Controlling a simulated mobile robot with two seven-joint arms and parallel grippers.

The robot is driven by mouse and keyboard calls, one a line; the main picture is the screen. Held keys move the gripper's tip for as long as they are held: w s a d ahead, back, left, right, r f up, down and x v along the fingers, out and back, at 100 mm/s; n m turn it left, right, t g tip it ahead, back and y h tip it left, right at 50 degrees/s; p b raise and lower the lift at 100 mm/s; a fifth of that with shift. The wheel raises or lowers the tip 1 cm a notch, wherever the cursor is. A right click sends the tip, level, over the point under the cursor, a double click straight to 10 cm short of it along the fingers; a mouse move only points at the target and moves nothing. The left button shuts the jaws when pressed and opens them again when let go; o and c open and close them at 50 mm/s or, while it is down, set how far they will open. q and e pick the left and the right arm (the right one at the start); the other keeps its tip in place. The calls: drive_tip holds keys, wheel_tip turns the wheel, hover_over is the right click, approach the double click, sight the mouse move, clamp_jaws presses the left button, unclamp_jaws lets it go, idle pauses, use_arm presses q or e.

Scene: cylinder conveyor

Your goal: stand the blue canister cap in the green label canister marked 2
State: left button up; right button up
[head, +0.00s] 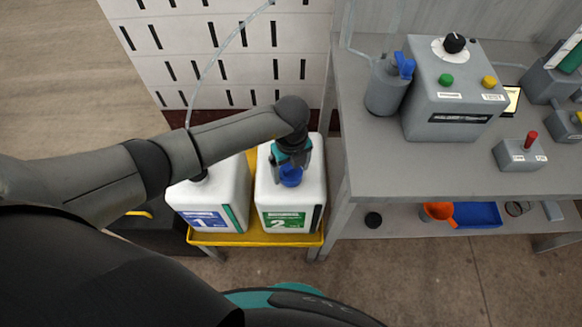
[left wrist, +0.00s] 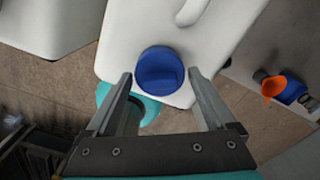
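The canister marked 2 (head: 309,195) is white with a green label and stands upright on the right side of a yellow tray (head: 262,240). The blue cap (head: 291,177) is at the front of its top, and shows as a round blue cylinder in the left wrist view (left wrist: 160,72). My left gripper (head: 290,167) is above the canister, pointing down. In the left wrist view its two fingers (left wrist: 161,78) are apart, one on each side of the cap, with a small gap at both sides. The cap's lower edge and the canister's opening are hidden. My right gripper is not in view.
A white canister marked 1 (head: 214,200) with a blue label stands close on the left, with a hose at its top. A grey workbench (head: 400,165) is close on the right. A slotted white panel (head: 225,50) is behind.

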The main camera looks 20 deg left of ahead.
sight(291, 169)
use_arm(q)
drive_tip(key=shift+o, duration=0.6)
drive_tip(key=shift+r, duration=0.1)
drive_tip(key=shift+r, duration=0.25)
wheel_tip(291, 169, up, 15)
drive_tip(key=p, duration=0.3)
drive_tip(key=shift+f, duration=0.2)
